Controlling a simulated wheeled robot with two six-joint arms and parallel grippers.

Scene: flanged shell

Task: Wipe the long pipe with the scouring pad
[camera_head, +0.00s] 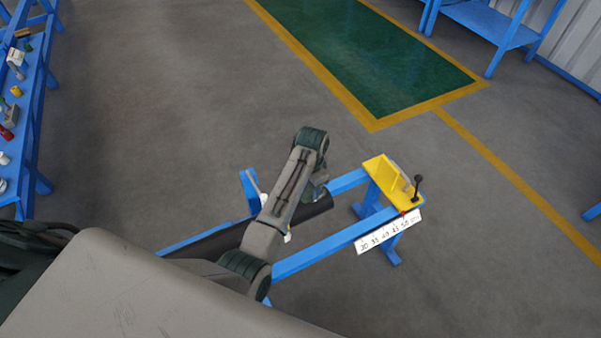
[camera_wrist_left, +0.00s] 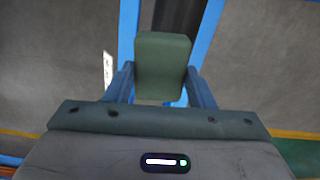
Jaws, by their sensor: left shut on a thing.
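The long pipe (camera_head: 318,208) is a dark cylinder lying along a blue frame in the head view. My left arm crosses over it and hides its middle. My left gripper (camera_wrist_left: 161,88) is shut on the scouring pad (camera_wrist_left: 163,60), a dark green block between its two fingers in the left wrist view. In the head view the left gripper is mostly hidden by my arm, near the pipe's right part. I cannot tell whether the pad touches the pipe. My right gripper is not in view.
The blue frame (camera_head: 335,235) carries a yellow end piece (camera_head: 378,170) with a black-knobbed lever and a white numbered strip (camera_head: 388,232). A blue bench (camera_head: 38,85) with small items stands at the left. Another blue bench (camera_head: 485,22) is at the top right. The floor between is clear.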

